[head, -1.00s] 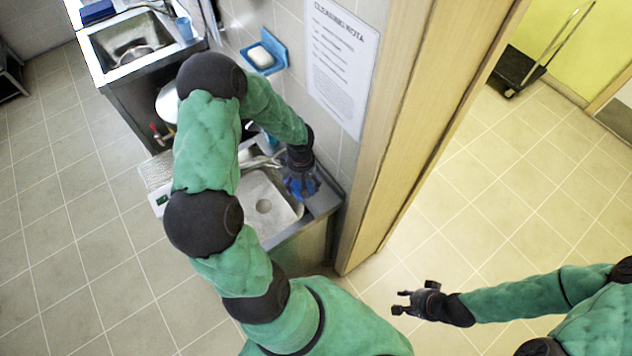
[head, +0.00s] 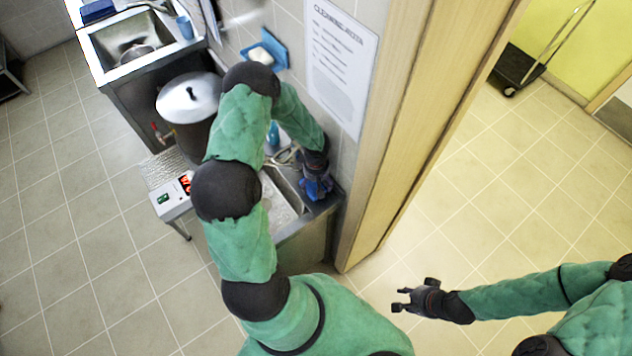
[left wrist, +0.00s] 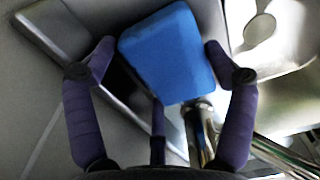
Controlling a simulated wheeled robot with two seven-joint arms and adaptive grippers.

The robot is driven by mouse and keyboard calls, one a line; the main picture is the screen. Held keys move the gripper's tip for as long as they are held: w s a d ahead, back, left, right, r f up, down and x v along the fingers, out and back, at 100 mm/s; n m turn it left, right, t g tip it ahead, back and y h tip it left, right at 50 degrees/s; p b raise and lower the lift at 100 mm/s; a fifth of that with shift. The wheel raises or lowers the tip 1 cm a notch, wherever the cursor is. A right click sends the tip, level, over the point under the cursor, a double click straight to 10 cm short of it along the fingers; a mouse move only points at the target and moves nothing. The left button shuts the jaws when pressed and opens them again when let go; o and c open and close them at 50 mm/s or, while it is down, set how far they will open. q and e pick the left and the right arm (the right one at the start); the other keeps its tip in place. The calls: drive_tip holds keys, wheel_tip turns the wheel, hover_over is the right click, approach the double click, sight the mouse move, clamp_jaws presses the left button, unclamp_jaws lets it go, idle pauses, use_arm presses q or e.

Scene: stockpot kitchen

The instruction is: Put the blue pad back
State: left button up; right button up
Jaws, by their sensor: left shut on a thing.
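The blue pad (left wrist: 168,52) is a rounded block between the fingers of my left gripper (left wrist: 160,62) in the left wrist view. In the head view my left gripper (head: 317,188) is at the right edge of the near sink, with blue showing at its fingers. It is shut on the pad, above the metal sink rim; I cannot tell whether the pad touches the rim. My right gripper (head: 402,300) is open and empty over the floor at the lower right.
The near sink (head: 290,190) and its tap are partly behind my left arm. A lidded stockpot (head: 190,97) and a scale-like stand (head: 172,192) are left of the arm. A blue soap holder (head: 277,50) hangs on the wall. A wooden door frame (head: 400,130) stands close right.

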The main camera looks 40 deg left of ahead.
sight(316, 184)
use_arm(q)
drive_tip(key=o, duration=0.9)
drive_tip(key=shift+c, duration=0.2)
wheel_tip(316, 184, up, 12)
drive_tip(key=shift+d, duration=0.1)
idle(0.5)
